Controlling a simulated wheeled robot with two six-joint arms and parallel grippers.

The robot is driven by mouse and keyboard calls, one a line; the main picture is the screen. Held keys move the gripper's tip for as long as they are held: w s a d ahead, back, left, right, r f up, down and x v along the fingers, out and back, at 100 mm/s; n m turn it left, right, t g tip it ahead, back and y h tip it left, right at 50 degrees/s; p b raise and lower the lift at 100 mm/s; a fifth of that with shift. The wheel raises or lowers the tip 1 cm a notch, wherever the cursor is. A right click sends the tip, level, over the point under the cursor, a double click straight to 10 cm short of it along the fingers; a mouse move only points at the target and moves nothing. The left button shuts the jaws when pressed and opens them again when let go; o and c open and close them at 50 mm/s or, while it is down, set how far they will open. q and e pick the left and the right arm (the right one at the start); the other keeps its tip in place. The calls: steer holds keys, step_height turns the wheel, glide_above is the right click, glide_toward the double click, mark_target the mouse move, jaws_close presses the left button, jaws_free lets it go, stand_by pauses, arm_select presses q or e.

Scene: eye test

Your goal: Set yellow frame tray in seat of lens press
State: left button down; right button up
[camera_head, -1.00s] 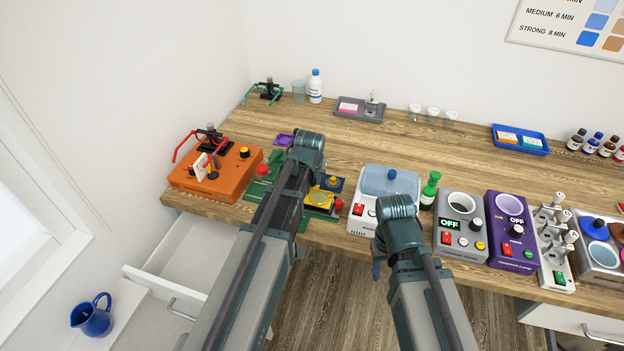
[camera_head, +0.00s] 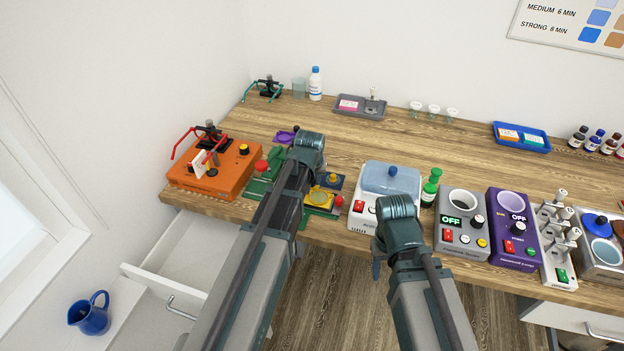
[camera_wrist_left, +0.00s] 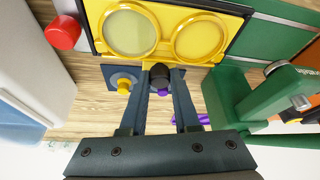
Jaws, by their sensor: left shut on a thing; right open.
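The yellow frame tray (camera_head: 320,196) has two round lens openings and lies at the green lens press (camera_head: 258,187) near the table's front edge. In the left wrist view the tray (camera_wrist_left: 166,30) has a dark border on its far side. My left gripper (camera_wrist_left: 161,75) is shut on the tray's black knob. In the head view my left arm hides that gripper and part of the press. I cannot tell whether the tray lies fully in the seat. My right gripper (camera_head: 376,268) is open and empty, low in front of the table edge.
A blue block with a yellow knob (camera_head: 333,180) and a red knob (camera_head: 339,200) are close to the tray. An orange box (camera_head: 215,172) is to the left, a white machine with a blue lid (camera_head: 390,178) to the right. An open drawer (camera_head: 185,255) sticks out below.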

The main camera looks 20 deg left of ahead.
arm_select(q)
steer(key=shift+f, duration=0.25)
steer(key=shift+c, duration=1.2)
jaws_free()
steer(key=shift+r, duration=0.15)
step_height(320, 180, up, 6)
steer(key=p, duration=0.5)
steer(key=shift+p, duration=0.35)
steer(key=shift+s, duration=0.1)
